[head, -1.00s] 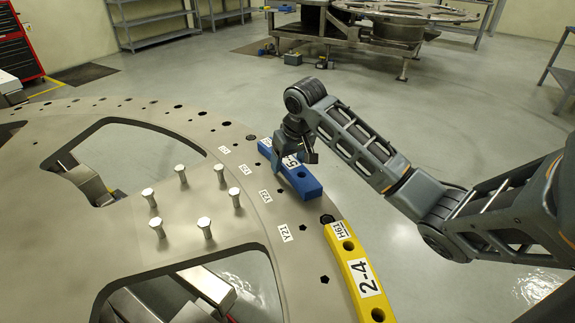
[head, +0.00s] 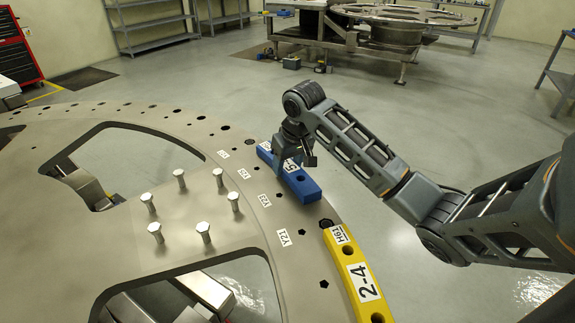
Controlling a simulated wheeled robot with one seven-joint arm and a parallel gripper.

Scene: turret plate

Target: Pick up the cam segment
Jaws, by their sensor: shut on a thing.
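The blue cam segment (head: 304,187) lies along the outer rim of the grey turret plate (head: 200,160), with a white label partly covered by the gripper. Its near end shows a dark hole. My gripper (head: 284,168) reaches down from above and is shut on the middle of the blue segment. The fingertips are partly hidden against the block. I see no clear gap between the segment and the plate. A yellow segment (head: 347,256), labelled 2-4 and H61, sits on the rim nearer to me, apart from the blue one.
Several upright bolts (head: 180,182) stand on the plate left of the gripper. The plate has large cut-outs, rim holes and white labels such as Y21 (head: 284,237). Open floor (head: 440,110) lies beyond the rim. Another round frame (head: 400,15) stands at the back.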

